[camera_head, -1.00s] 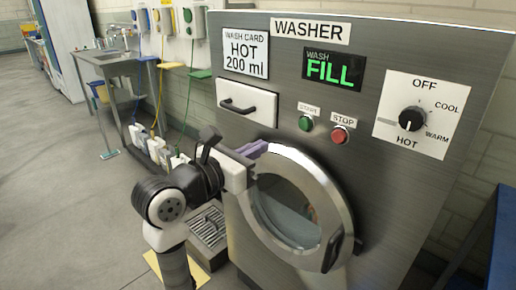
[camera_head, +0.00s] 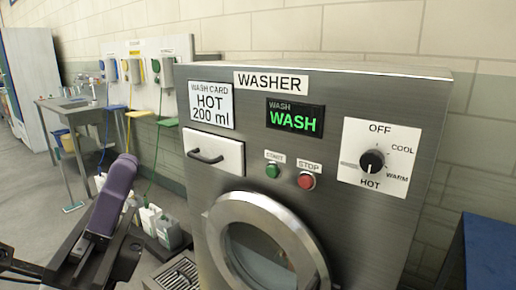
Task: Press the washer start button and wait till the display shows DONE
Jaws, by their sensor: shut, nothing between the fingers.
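The washer (camera_head: 400,125) has a steel front. Its display (camera_head: 295,118) reads "WASH" in green letters under a small "WASH" caption. The green start button (camera_head: 272,171) sits below the display, left of the red stop button (camera_head: 307,180). The round door (camera_head: 218,228) appears closed; its lower part is cut off. My gripper (camera_head: 123,166) is at the lower left, its purple fingers shut and empty. It is left of the washer and well apart from the start button.
The dial (camera_head: 371,161) points toward HOT. A wash card (camera_head: 211,105) reads "HOT 200 ml" above the closed drawer (camera_head: 214,152). A sink table (camera_head: 75,108) is at far left, a blue object (camera_head: 490,255) at right.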

